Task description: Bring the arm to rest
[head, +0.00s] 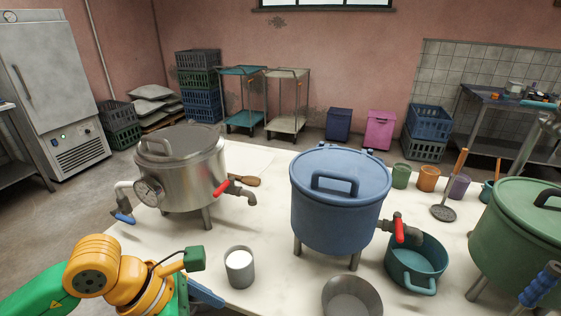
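My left arm, green and orange, comes in at the lower left. Its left gripper (199,291) is partly in view at the bottom edge, at the front of the white table (250,290). It is left of and below a grey cup (240,272) with white contents. Its fingertips are cut off or hidden, so I cannot tell whether it is open or shut. My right gripper is not in view.
A steel pot (184,178), a blue pot (338,205) and a green pot (515,235) stand on the table. A teal pot (414,265) sits under the blue pot's red-handled tap. A metal bowl (350,298) is at the front edge.

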